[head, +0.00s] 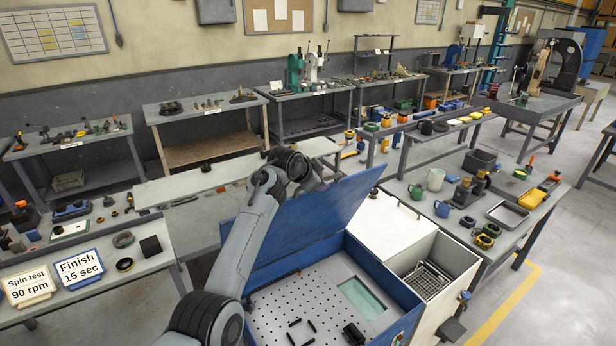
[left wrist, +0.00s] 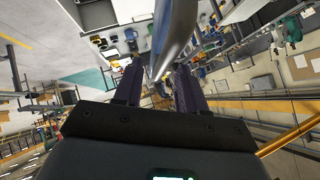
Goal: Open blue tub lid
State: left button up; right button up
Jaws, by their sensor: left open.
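The blue tub (head: 402,327) stands at the bottom centre of the head view, with a perforated plate (head: 290,298) inside. Its blue lid (head: 312,222) is raised and tilted up at the back, so the tub is open. My left arm reaches up along the lid's left side, and its wrist is at the lid's top edge. The fingers are hidden there. In the left wrist view my left gripper (left wrist: 160,70) is open, and the lid (left wrist: 178,35) shows nearly edge-on between and beyond its fingers. I cannot tell whether they touch. My right gripper is not in view.
Small black parts (head: 301,324) lie on the plate. A white cabinet (head: 392,225) with a wire basket (head: 428,278) adjoins the tub on the right. A bench with mugs and trays (head: 508,214) stands further right. Signs reading "Spin test" (head: 28,286) and "Finish" (head: 80,267) stand at left.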

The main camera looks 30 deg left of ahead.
pick_arm(q)
jog(key=b+v, duration=0.2)
jog(key=v, duration=0.5)
jog(key=shift+r, duration=0.15)
jog(key=shift+s, duration=0.1)
